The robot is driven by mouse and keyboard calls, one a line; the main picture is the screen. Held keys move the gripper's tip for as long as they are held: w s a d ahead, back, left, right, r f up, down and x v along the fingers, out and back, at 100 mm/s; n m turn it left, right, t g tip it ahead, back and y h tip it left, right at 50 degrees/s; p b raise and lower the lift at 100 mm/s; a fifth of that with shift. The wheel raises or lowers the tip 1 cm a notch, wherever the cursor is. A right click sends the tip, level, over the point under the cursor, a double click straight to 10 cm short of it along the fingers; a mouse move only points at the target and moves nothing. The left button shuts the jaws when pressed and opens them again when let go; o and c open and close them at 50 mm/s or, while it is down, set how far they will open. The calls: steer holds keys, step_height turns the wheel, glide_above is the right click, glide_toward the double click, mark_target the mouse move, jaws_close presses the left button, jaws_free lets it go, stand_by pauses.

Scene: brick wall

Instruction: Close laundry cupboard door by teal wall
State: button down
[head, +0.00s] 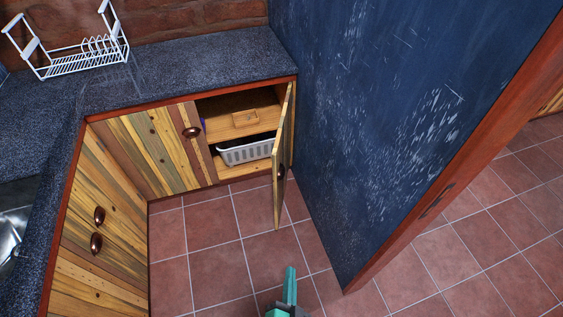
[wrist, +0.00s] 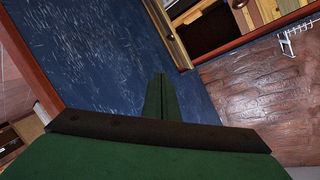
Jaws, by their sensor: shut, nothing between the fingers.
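The wooden cupboard door (head: 280,165) stands open beside the blue-teal wall (head: 350,110) in the head view, swung out from the cupboard front. Its dark knob (head: 281,172) shows on the door. Inside the open cupboard are a shelf and a white basket (head: 246,150). My gripper (head: 290,272) is at the bottom of the head view, in front of the door and apart from it. In the wrist view my gripper (wrist: 161,78) is shut and empty, and the door (wrist: 168,30) shows beyond its tips.
A closed cupboard door (head: 155,150) is left of the opening. A dark countertop (head: 190,70) holds a white dish rack (head: 75,55). The tiled floor (head: 215,240) is clear. The wall's wooden end frame (head: 450,150) stands at right.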

steer(key=w+d+r+m+t+y, duration=0.15)
steer(key=w+m, duration=0.25)
steer(key=w, duration=1.2)
steer(key=w+r+m+t+y, duration=0.15)
steer(key=w+m, duration=0.35)
steer(key=w, duration=1.2)
steer(key=w+a, duration=0.4)
steer(key=w, duration=0.5)
steer(key=shift+w+a+r+h, duration=0.2)
steer(key=shift+a+r+h, duration=0.1)
steer(key=shift+r, duration=0.05)
